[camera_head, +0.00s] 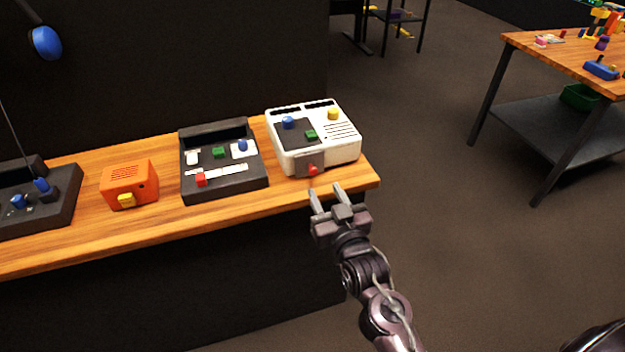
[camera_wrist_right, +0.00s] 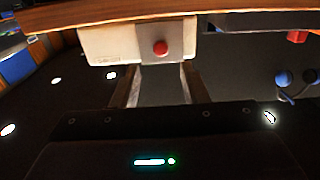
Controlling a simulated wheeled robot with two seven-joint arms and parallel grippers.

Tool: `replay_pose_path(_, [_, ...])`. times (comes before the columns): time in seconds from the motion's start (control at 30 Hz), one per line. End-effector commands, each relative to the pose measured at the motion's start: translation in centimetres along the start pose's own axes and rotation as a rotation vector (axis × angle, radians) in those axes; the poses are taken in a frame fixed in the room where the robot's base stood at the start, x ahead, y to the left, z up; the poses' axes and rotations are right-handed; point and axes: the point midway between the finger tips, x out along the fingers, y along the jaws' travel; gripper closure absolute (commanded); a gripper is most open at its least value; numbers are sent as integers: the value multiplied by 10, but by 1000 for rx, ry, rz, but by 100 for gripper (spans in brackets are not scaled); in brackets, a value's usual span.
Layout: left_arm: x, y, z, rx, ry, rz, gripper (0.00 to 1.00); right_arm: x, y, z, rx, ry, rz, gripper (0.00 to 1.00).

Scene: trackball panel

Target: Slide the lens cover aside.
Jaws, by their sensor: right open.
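A white box (camera_head: 345,153) stands at the right end of the wooden bench. On its front is a grey plate (camera_head: 301,162) with a red knob (camera_head: 313,170), which looks like the lens cover. The wrist view also shows the box (camera_wrist_right: 107,45), plate (camera_wrist_right: 171,35) and red knob (camera_wrist_right: 160,47). The plate is at the left part of the box front, and what lies behind it is hidden. My right gripper (camera_head: 327,190) is open and empty, just in front of and below the knob, apart from it. In the wrist view the knob lies between its fingers (camera_wrist_right: 161,68). My left gripper is not in view.
A dark panel (camera_head: 222,186) with several controls stands left of the white box, then an orange box (camera_head: 130,182) and another dark panel (camera_head: 62,212). The bench (camera_head: 240,204) ends just right of the white box. Open floor separates it from another table (camera_head: 550,55).

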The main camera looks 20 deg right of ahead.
Motion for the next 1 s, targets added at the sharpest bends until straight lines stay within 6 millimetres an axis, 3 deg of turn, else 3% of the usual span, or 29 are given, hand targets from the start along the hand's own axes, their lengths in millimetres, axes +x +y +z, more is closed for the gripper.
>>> replay_pose_path(0.33, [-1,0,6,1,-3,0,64,51,0,-1,1,1,-1,60])
replay_pose_path(0.73, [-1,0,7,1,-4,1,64,61,0,0,1,-1,-1,60])
replay_pose_path(1.0, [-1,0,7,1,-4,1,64,61,-1,0,1,-1,-1,93])
